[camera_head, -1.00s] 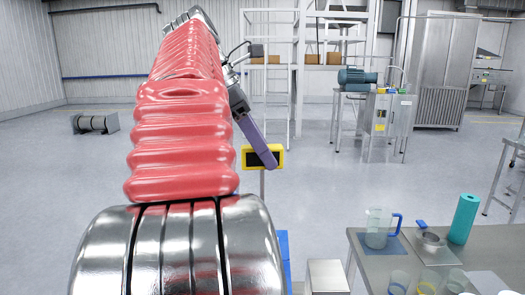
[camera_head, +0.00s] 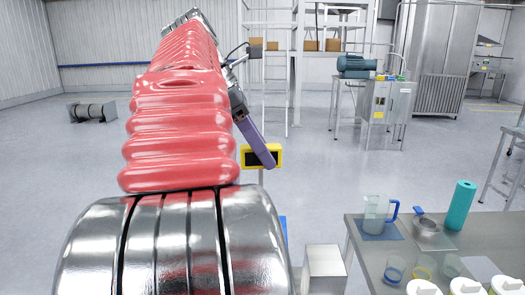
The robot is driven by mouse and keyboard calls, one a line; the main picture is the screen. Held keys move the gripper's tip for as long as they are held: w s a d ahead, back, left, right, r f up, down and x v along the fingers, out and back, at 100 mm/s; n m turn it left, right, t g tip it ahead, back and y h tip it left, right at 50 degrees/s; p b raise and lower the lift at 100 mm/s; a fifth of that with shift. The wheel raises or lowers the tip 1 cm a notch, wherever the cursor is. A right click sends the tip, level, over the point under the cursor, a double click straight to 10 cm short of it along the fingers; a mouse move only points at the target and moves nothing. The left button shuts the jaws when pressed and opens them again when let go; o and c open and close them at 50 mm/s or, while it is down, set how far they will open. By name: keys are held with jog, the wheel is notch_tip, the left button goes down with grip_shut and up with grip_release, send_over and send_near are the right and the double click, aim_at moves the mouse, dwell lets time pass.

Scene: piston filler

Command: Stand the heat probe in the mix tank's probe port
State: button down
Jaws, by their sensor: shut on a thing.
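My red-sleeved arm reaches away from the camera and hides much of the left middle. At its far end hangs a long purple part (camera_head: 254,138), slanting down to the right, which looks like a finger of my gripper (camera_head: 270,163). The gripper is seen from behind and side-on. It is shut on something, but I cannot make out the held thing. I cannot pick out the heat probe, the mix tank or its probe port with certainty.
A yellow-framed display (camera_head: 262,157) on a post stands behind the purple part. At lower right a steel bench (camera_head: 355,250) carries a blue-handled jug (camera_head: 376,212), a teal cylinder (camera_head: 459,205) and white-lidded jars (camera_head: 466,286). Open floor lies beyond.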

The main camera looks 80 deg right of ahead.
jog(key=shift+f, duration=0.35)
dwell(0.6)
jog(key=shift+f, duration=1)
notch_tip(320, 180, down, 8)
dwell(1.9)
jog(key=shift+s+f, duration=0.1)
jog(key=shift+f, duration=0.05)
notch_tip(320, 180, down, 9)
dwell(2.6)
